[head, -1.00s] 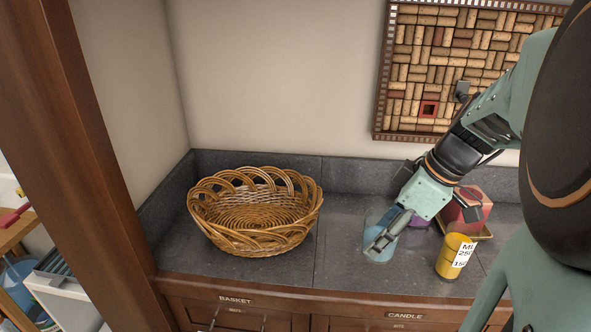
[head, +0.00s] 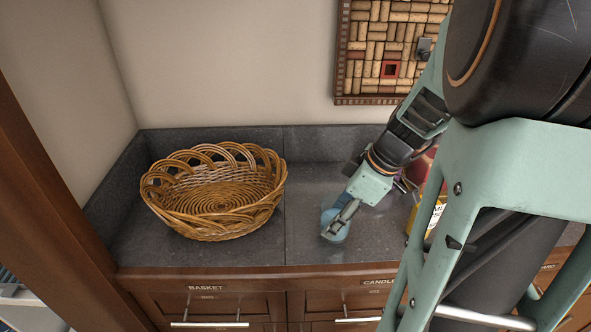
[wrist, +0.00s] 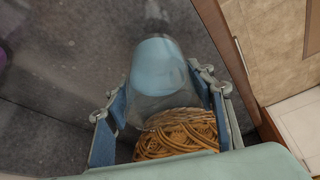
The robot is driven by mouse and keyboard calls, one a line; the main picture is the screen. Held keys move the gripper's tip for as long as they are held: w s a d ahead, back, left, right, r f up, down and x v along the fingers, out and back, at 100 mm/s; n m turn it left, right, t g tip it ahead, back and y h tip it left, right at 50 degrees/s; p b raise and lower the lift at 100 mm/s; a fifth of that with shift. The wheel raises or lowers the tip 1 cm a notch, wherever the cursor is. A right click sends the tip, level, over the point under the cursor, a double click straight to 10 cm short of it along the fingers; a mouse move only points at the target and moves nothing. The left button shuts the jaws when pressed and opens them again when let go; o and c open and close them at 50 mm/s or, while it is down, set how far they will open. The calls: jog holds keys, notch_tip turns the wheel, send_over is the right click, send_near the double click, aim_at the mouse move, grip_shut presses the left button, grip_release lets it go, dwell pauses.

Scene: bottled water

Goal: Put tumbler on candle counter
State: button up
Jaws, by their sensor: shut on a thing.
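The tumbler is a clear bluish glass (head: 330,216) on the right of the basket in the head view. My gripper (head: 338,226) is around it and shut on it. In the wrist view the tumbler (wrist: 158,68) lies between the two blue-padded fingers of my gripper (wrist: 165,112). I cannot tell whether its base touches the counter. The grey counter (head: 305,195) has a cabinet label "CANDLE" (head: 379,283) on its front at the right, partly hidden by my arm.
A wicker basket (head: 215,190) stands on the left, above the "BASKET" label (head: 205,288). A yellow can (head: 437,215) and a red object (head: 418,168) on the right are mostly hidden by my arm. Bare counter lies between basket and tumbler.

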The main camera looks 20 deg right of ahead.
jog(key=shift+f, duration=0.8)
jog(key=shift+f, duration=0.15)
jog(key=o, duration=1.4)
jog(key=v, duration=1.2)
jog(key=shift+p, duration=0.3)
jog(key=shift+a, duration=0.1)
